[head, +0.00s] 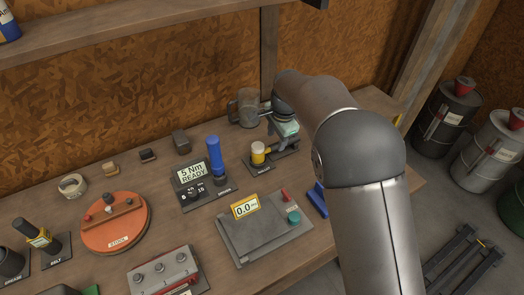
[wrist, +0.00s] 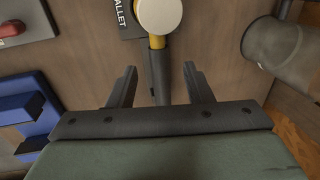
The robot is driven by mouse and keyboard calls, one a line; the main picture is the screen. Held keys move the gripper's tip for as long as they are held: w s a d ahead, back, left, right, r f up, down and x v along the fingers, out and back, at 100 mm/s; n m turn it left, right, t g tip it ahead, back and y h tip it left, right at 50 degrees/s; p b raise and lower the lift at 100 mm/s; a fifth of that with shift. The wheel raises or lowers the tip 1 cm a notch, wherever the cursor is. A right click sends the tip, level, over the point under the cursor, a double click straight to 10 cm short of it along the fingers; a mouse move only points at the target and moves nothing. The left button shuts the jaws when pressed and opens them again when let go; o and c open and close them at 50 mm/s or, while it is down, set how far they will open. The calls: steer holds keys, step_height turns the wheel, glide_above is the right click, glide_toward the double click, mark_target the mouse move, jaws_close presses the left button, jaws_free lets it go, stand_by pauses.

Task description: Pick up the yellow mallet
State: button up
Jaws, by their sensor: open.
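My gripper (wrist: 160,68) is open, with one finger on each side of the handle and a gap on both sides. No contact shows. In the head view my gripper (head: 285,138) is over the handle, its fingers hard to make out.
A grey vessel (head: 247,107) stands behind the mallet; it also shows in the wrist view (wrist: 282,48). A blue screwdriver-like tool (head: 214,156) stands left. A grey box with a yellow display (head: 246,206) and a blue object (head: 317,198) lie in front.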

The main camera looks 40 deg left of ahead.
mark_target(274, 145)
steer(key=shift+w+a+f+p, duration=0.1)
steer(key=shift+a+f+p, duration=0.1)
steer(key=shift+f, duration=0.75)
steer(key=shift+s+a+f+p, duration=0.1)
steer(key=shift+a+f+p, duration=0.1)
steer(key=shift+f, duration=0.7)
steer(key=shift+w+a+f+p, duration=0.1)
steer(key=shift+f+p, duration=0.1)
steer(key=shift+f, duration=0.75)
jaws_close()
